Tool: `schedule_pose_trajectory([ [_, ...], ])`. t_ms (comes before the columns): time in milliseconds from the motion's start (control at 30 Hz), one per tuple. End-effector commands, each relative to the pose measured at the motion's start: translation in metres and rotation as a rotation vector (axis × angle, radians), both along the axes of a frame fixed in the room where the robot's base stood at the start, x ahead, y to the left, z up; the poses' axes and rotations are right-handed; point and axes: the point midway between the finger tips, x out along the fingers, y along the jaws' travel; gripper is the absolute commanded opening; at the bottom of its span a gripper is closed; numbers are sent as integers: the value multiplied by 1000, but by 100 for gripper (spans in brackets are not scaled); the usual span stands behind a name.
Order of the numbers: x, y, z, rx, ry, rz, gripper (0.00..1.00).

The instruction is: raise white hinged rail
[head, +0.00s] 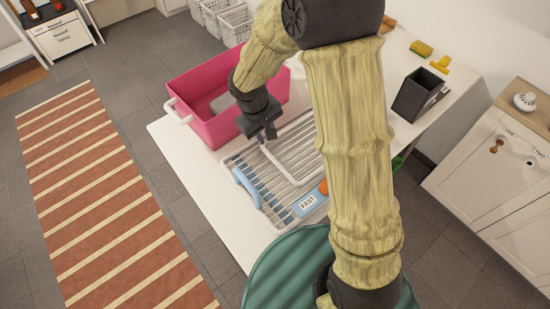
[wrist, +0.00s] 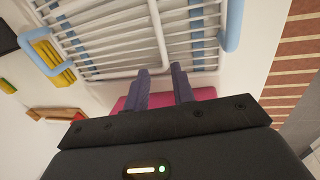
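The white hinged rail (head: 278,167) is a bent bar over the slatted white rack (head: 226,160), which lies on the white counter. In the wrist view the rail (wrist: 158,35) runs down the picture and bends left near my fingertips. My gripper (head: 269,134) points down at the rack's far end, by the rail's far corner. In the wrist view my gripper (wrist: 160,70) is open, with a clear gap between the fingers. The rail's bend shows between the fingertips; I cannot tell whether they touch it.
A pink bin (head: 205,125) stands on the counter beyond the rack. A blue handle (head: 247,187) and a "FAST" label (head: 307,202) are on the rack's near side. A black holder (head: 418,95) and a yellow sponge (head: 421,48) are at the right.

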Motion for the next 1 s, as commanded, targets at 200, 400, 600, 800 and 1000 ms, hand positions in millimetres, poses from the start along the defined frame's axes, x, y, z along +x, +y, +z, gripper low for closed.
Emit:
schedule_pose_trajectory([
  [200, 3, -6, -37, -2, 6, 1, 25],
  [400, 6, -12, -71, -1, 6, 1, 25],
  [600, 10, -18, -106, -3, 6, 1, 25],
  [800, 14, -23, -138, -1, 3, 2, 25],
  [1000, 16, -26, -156, 0, 2, 1, 25],
])
